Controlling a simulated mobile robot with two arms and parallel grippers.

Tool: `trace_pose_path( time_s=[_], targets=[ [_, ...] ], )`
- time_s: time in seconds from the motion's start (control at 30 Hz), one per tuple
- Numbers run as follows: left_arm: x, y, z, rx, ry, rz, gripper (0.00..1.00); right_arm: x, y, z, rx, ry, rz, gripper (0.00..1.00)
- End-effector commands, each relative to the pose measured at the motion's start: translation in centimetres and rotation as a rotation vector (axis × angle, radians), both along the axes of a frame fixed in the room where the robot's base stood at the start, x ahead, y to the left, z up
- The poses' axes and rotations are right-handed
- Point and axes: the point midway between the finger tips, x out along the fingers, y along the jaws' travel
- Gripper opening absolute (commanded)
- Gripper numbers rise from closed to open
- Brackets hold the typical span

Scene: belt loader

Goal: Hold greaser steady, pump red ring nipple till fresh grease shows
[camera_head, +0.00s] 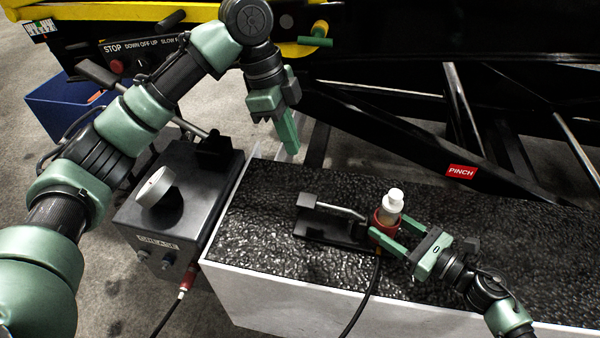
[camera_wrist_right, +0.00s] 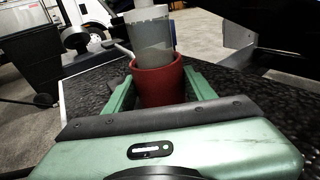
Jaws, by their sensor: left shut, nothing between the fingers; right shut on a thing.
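The greaser (camera_head: 330,224) lies on the black bumpy top of a white-sided box, with a dark foot, a grey lever, a red collar (camera_head: 384,221) and a pale bottle (camera_head: 392,204). My right gripper (camera_head: 389,232) is shut on the red collar. In the right wrist view its two green fingers flank the collar (camera_wrist_right: 158,82), with the bottle (camera_wrist_right: 150,38) upright above it. My left gripper (camera_head: 291,148) is shut and empty, pointing down above the far edge of the box, apart from the greaser. I cannot surely make out a red ring nipple.
A grey unit (camera_head: 178,228) with a round white-faced dial and a red hose fitting (camera_head: 189,277) stands left of the box (camera_head: 300,290). A black hose (camera_head: 364,300) runs from the greaser over the front edge. The loader frame (camera_head: 400,130) with a PINCH label (camera_head: 461,171) lies behind.

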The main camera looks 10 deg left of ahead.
Motion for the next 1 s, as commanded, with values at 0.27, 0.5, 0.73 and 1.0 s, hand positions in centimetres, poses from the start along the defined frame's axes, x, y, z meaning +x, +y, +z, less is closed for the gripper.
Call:
trace_pose_path(
  time_s=[0.27, 0.5, 0.73, 1.0],
  targets=[
    [-0.2, -1.3, -4.5, 0.001, 0.004, -0.002, 0.0, 0.0, 0.0, 0.0, -0.001, -0.001, -0.001, 0.29],
    [-0.3, -2.8, -9.4, 0.0, 0.004, -0.003, 0.0, 0.0, 0.0, 0.0, -0.001, -0.001, -0.001, 0.29],
    [-0.2, -2.7, -12.5, 0.0, 0.002, -0.001, 0.0, 0.0, 0.0, 0.0, -0.001, -0.001, -0.001, 0.29],
    [-0.2, -2.7, -13.3, 0.0, 0.0, -0.001, 0.0, 0.0, 0.0, 0.0, -0.001, 0.0, -0.001, 0.29]
  ],
)
